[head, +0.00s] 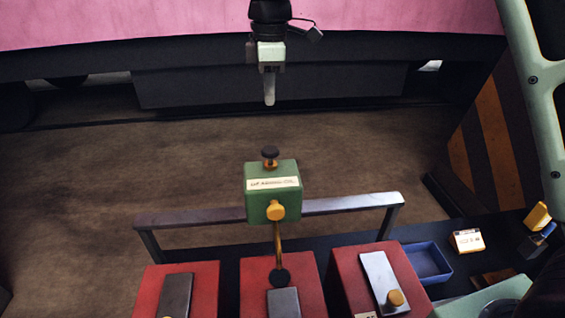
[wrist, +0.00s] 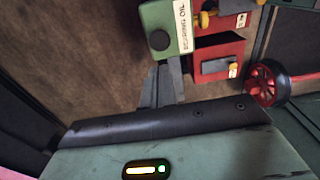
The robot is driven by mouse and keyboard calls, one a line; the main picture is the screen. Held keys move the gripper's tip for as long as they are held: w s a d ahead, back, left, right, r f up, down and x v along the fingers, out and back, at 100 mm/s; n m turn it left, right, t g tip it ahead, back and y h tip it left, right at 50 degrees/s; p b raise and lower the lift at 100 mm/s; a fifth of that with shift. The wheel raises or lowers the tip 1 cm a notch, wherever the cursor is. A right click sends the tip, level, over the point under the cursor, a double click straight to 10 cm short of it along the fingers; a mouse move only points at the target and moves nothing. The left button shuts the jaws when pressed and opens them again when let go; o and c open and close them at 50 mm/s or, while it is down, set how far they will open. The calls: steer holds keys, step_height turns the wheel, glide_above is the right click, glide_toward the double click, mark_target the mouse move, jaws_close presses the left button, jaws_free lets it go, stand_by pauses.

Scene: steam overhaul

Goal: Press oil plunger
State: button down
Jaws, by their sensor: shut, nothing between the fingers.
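The oil box (head: 258,206) is green with a cream label, and it stands at the middle rail in the head view. The plunger (head: 270,153) has a dark round cap on a brass stem and sticks up from the box top. A yellow knob (head: 275,211) sits on the box front, with a brass pipe running down from it. My gripper (head: 269,92) is shut and empty, above and beyond the plunger, apart from it. In the wrist view my grey fingers (wrist: 161,86) point toward the green box (wrist: 157,17) and its dark plunger cap (wrist: 160,40).
A grey metal rail (head: 345,204) runs behind three red boxes (head: 203,275) with hinged-looking plates. A blue tray (head: 428,262) and a small labelled box (head: 466,240) lie at right. A red wheel (wrist: 264,84) shows in the wrist view. Brown floor beyond the rail is clear.

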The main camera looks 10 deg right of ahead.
steer(key=shift+s+d+r+y+b, duration=0.1)
steer(key=shift+d+r+y, duration=0.25)
steer(key=shift+d+y, duration=0.2)
steer(key=shift+s+d+r+y+b, duration=0.1)
steer(key=shift+d+r+y+b, duration=0.05)
steer(key=shift+d+r+y, duration=0.4)
steer(key=shift+d+r+y+b, duration=0.1)
steer(key=shift+d+r+y, duration=0.1)
steer(key=shift+d+y, duration=0.3)
steer(key=shift+d, duration=0.1)
steer(key=p, duration=0.5)
glide_toward(269, 149)
steer(key=x, duration=0.5)
steer(key=shift+s+a+f, duration=0.1)
steer(key=shift+a+f, duration=0.05)
steer(key=shift+a, duration=0.05)
steer(key=shift+f, duration=0.55)
